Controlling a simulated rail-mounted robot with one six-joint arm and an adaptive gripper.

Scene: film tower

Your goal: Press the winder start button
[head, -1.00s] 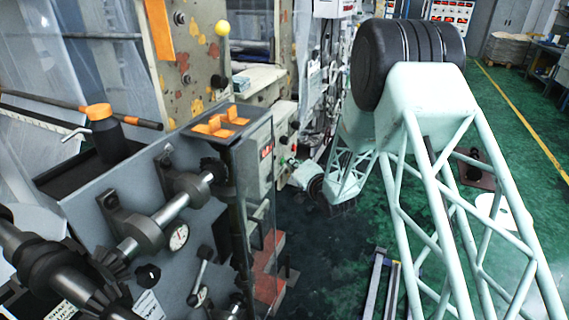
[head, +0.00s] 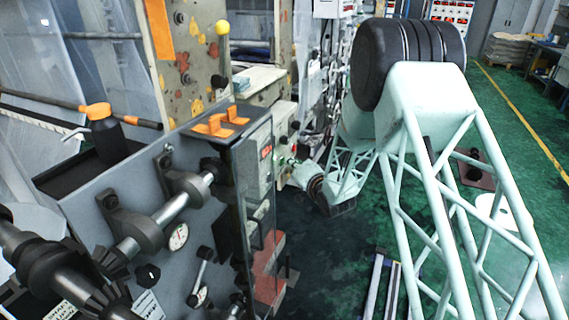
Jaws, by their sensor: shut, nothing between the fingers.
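The grey control box (head: 258,178) with a small red display (head: 265,152) stands left of centre, at the end of the machine. My gripper (head: 284,161) is small and partly dark at the end of my pale green arm, just right of the box's front face. Its fingers look closed and hold nothing. The fingertips are at or very near the panel, below and right of the display. I cannot tell whether they touch it. The winder start button cannot be made out at this size, and the gripper may cover it.
A cabinet with dark knobs (head: 285,125) is behind my gripper.

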